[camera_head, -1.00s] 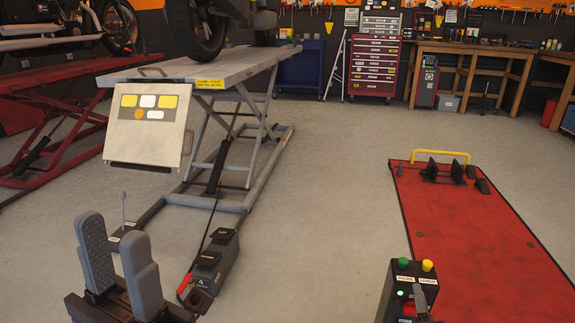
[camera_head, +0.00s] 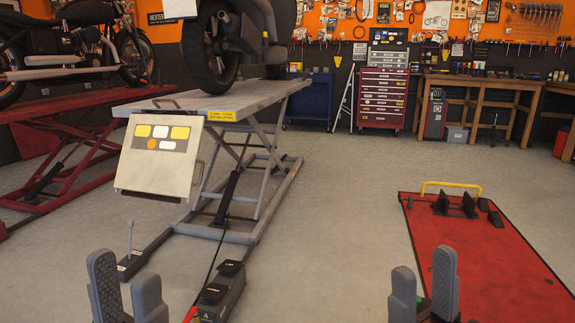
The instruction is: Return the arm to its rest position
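My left gripper (camera_head: 127,290) is at the lower left, with its two grey fingers apart and nothing between them. My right gripper (camera_head: 424,285) is at the lower right, also with its fingers apart and no object held. Both stand in front of the floor, clear of the lifts as far as I can see. The wrists and most of both arms are cut off by the bottom edge. The control box with green and yellow buttons is mostly out of view or hidden around my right gripper.
A grey lift (camera_head: 225,103) bears a motorcycle (camera_head: 215,45). A black pedal box (camera_head: 222,292) lies beside my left gripper. A red floor lift (camera_head: 485,262) with a yellow bar is at right. A red lift (camera_head: 60,108) stands at left. The middle floor is clear.

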